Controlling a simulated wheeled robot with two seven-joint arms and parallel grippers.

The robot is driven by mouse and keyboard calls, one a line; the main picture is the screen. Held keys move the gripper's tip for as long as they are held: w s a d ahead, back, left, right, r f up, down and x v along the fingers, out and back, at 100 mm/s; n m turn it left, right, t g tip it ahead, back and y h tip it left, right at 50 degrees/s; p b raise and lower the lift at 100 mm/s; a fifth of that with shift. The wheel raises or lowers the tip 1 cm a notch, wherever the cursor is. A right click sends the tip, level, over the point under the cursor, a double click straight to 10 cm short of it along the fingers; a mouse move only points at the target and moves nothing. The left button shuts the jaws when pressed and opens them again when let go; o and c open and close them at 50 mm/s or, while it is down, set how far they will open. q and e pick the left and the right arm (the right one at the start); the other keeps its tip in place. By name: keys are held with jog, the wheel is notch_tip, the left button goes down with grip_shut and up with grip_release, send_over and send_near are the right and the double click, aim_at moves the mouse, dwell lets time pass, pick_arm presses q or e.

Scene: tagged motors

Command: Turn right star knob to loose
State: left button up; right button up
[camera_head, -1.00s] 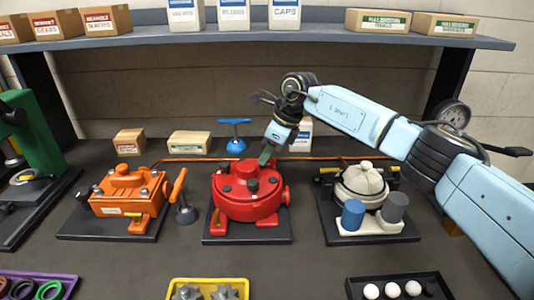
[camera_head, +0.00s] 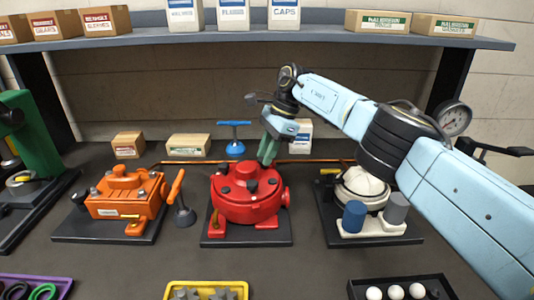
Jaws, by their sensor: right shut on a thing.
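The red motor (camera_head: 245,205) stands on a dark base plate in the middle of the bench. Dark round parts show on its top, one near the centre (camera_head: 252,185). My right gripper (camera_head: 267,158) comes down from the upper right, its greenish fingers at the back right of the motor's top. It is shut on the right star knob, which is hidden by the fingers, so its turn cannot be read. My left gripper is not in view.
An orange motor (camera_head: 125,193) stands to the left and a white-domed unit (camera_head: 362,187) to the right. A blue T-handle (camera_head: 235,148) and small boxes (camera_head: 187,145) are behind. A yellow tray (camera_head: 207,287) and black tray (camera_head: 350,287) lie in front.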

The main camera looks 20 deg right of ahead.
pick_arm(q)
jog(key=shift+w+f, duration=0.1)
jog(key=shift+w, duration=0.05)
pick_arm(e)
jog(key=shift+s+f, duration=0.1)
jog(key=shift+f, duration=0.25)
jog(key=o, duration=1)
jog(key=shift+r, duration=0.1)
jog(key=shift+r, duration=0.15)
